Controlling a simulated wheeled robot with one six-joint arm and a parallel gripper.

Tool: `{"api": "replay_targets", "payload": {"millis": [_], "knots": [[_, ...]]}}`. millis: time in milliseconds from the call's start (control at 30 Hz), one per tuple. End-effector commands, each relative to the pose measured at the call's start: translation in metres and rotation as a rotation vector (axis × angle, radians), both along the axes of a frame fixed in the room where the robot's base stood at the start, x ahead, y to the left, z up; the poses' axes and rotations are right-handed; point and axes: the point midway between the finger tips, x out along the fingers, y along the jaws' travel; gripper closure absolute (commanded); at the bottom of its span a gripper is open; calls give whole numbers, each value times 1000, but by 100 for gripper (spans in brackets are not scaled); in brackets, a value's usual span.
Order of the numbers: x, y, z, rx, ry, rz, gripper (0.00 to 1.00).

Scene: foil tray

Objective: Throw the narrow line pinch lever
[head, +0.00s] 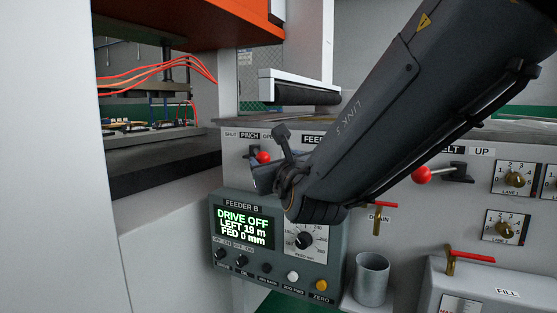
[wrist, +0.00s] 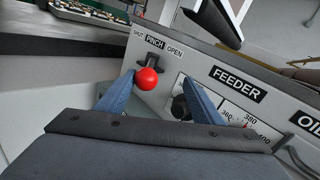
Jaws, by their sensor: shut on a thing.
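The pinch lever's red ball knob (wrist: 146,79) stands out from a black slotted base (wrist: 153,60) under the label strip SHUT, PINCH, OPEN. It also shows in the head view as a red ball (head: 263,157). My gripper (wrist: 157,77) has its two blue fingers on either side of the knob and is shut on it. The left finger looks close against the ball; the right fingertip looks apart from it in this view. In the head view my gripper (head: 264,174) is partly hidden by my wrist. The lever's shaft is mostly hidden behind the knob.
The Feeder B box (head: 240,236) reads DRIVE OFF, LEFT 19 m, FED 0 mm, just below my wrist. A second red-knobbed lever (head: 421,174) is at right. Red-handled valves (head: 470,256) and a metal cup (head: 371,279) stand lower right. A press with red wires is at left.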

Motion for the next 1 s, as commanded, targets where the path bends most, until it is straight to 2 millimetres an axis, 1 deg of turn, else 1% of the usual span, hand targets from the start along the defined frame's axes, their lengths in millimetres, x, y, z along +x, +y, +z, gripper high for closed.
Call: {"api": "replay_targets", "payload": {"millis": [33,400,533,667,800,1000], "knots": [[1,0,3,6,-5,-6,49],[1,3,3,8,-5,-7,49],[-4,1,4,9,-6,-6,49],[-21,-4,4,9,-5,-7,49],[-44,-10,4,7,-6,-4,49],[-67,-15,2,5,-4,-1,49]]}}
